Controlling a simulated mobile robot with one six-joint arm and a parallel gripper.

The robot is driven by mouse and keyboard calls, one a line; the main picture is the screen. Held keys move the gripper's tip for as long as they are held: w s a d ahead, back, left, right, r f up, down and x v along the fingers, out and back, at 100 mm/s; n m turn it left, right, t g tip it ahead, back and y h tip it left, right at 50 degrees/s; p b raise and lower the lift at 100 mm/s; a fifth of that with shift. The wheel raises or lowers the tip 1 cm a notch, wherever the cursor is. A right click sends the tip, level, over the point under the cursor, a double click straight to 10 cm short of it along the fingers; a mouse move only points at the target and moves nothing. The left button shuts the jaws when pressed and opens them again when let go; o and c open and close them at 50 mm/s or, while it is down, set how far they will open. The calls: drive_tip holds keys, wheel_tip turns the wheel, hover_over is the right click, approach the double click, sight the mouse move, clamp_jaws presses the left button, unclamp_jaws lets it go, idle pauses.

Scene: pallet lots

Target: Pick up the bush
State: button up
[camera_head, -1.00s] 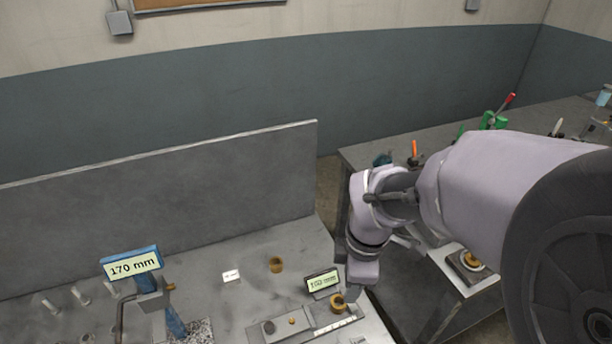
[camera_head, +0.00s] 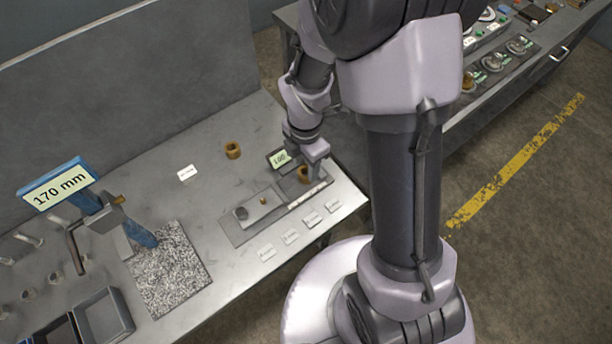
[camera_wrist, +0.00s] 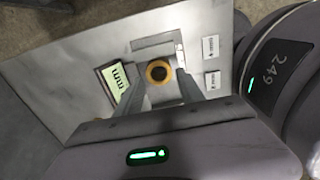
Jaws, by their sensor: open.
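The bush, a bronze-coloured ring with a dark bore, shows near the middle of the wrist view (camera_wrist: 158,72). In the head view it (camera_head: 303,174) sits at the right end of a flat grey fixture (camera_head: 240,228) and is partly hidden by my gripper (camera_head: 316,161). In the wrist view my gripper (camera_wrist: 160,88) is open, with one finger on each side of the bush. I cannot tell whether the fingers touch it. A second, similar ring (camera_head: 232,150) stands alone on the bench, to the left of my gripper.
A small display (camera_head: 280,158) stands close beside my gripper. Several white labels (camera_head: 290,237) lie along the bench's front edge. A blue stand with a "170 mm" sign (camera_head: 58,187) and a speckled plate (camera_head: 170,270) are at the left. A second bench (camera_head: 500,75) stands behind.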

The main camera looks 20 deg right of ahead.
sight(306, 172)
wheel_tip(306, 172, down, 4)
drive_tip(key=shift+w+d+f+b, duration=0.15)
drive_tip(key=shift+f+b, duration=0.05)
drive_tip(key=shift+b, duration=0.8)
drive_tip(key=shift+r, duration=0.15)
drive_tip(key=shift+c, duration=0.6)
clamp_jaws()
